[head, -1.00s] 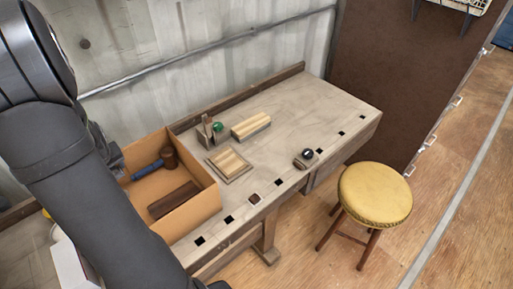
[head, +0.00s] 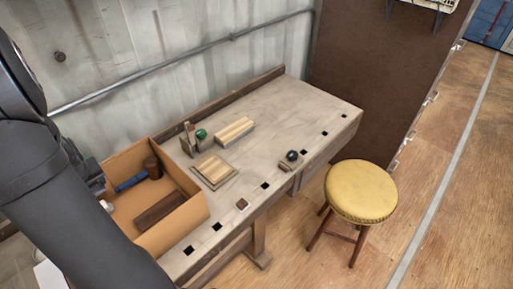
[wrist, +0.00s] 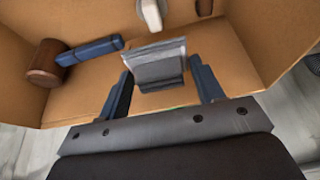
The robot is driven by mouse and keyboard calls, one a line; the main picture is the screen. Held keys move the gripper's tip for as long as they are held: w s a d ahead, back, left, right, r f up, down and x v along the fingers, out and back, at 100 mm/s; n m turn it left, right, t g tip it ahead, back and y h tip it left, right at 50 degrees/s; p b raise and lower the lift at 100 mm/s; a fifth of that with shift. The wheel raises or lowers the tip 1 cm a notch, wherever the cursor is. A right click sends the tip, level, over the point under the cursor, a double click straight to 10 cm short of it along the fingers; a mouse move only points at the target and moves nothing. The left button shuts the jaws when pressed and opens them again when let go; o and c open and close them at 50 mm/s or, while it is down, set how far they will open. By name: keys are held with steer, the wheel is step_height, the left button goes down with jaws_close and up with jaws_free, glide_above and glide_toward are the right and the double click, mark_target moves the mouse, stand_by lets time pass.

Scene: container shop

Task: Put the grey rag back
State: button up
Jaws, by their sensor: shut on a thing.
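A folded grey cloth, which I take as the grey rag (wrist: 158,64), is between the two blue fingers of my gripper (wrist: 161,84) in the wrist view. My gripper is shut on it, over the orange-brown open box (wrist: 75,105). The same box (head: 203,207) is on the left end of the workbench in the head view. There my arm covers part of the box, and the rag does not show. I cannot tell whether the rag touches the box floor.
The box holds a mallet (head: 152,167) with a blue handle, a dark brown block (head: 160,208) and a small white thing (head: 105,206). The workbench (head: 275,115) carries sanding blocks and a plane. A yellow stool (head: 361,190) stands at the right.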

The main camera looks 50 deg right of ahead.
steer(key=s+d+r+m, duration=0.1)
steer(key=d+r+m, duration=0.1)
steer(key=d, duration=0.9)
steer(key=s+d+r+m+h, duration=0.1)
steer(key=s+d+r+m, duration=0.1)
steer(key=d, duration=0.9)
steer(key=s+d+r+m+h, duration=0.1)
steer(key=d+r+m, duration=0.1)
steer(key=d, duration=1)
steer(key=shift+s+r+m+g, duration=0.3)
steer(key=shift+r, duration=0.2)
steer(key=s+d+f+m+g+h, duration=0.1)
steer(key=s+d+f+m, duration=0.2)
steer(key=s+d, duration=1.05)
steer(key=s+d+f+m+g+h, duration=0.1)
steer(key=s+d+f+m, duration=0.25)
steer(key=s+d, duration=1.05)
glide_above(278, 136)
steer(key=a, duration=0.1)
steer(key=f, duration=0.6)
steer(key=shift+s+a+f, duration=0.15)
steer(key=shift+s+f, duration=0.15)
steer(key=shift+f, duration=2)
steer(key=shift+f, duration=0.1)
steer(key=o, duration=0.9)
steer(key=shift+o, duration=0.2)
